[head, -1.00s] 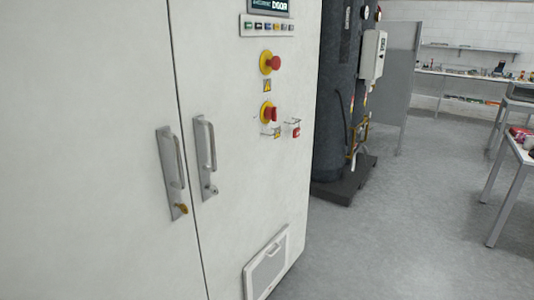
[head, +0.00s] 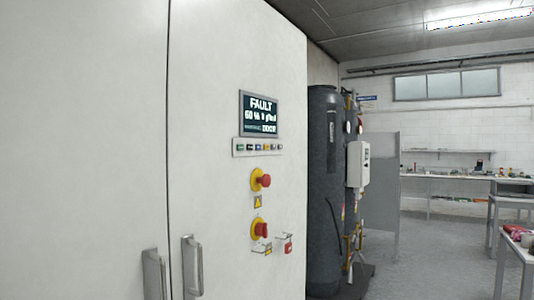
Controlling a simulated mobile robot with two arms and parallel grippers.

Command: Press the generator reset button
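A tall white cabinet (head: 215,80) fills the left and middle of the head view. Its dark display (head: 259,113) shows "FAULT" with smaller lines below, the last seeming to include "DOOR". A row of small coloured buttons (head: 258,147) sits on a pale strip under the display; their labels are too small to read, so I cannot tell which one is the reset. Lower are a red mushroom button (head: 263,181) on a yellow base and a red rotary switch (head: 261,229) on a yellow base. Neither of my grippers is in view.
Two upright door handles (head: 193,265) are at the lower left. A red padlock-like tag (head: 287,247) hangs beside the switch. A dark tank (head: 325,190) with a white box (head: 358,164) stands right of the cabinet. Open grey floor (head: 425,250) lies before tables at right.

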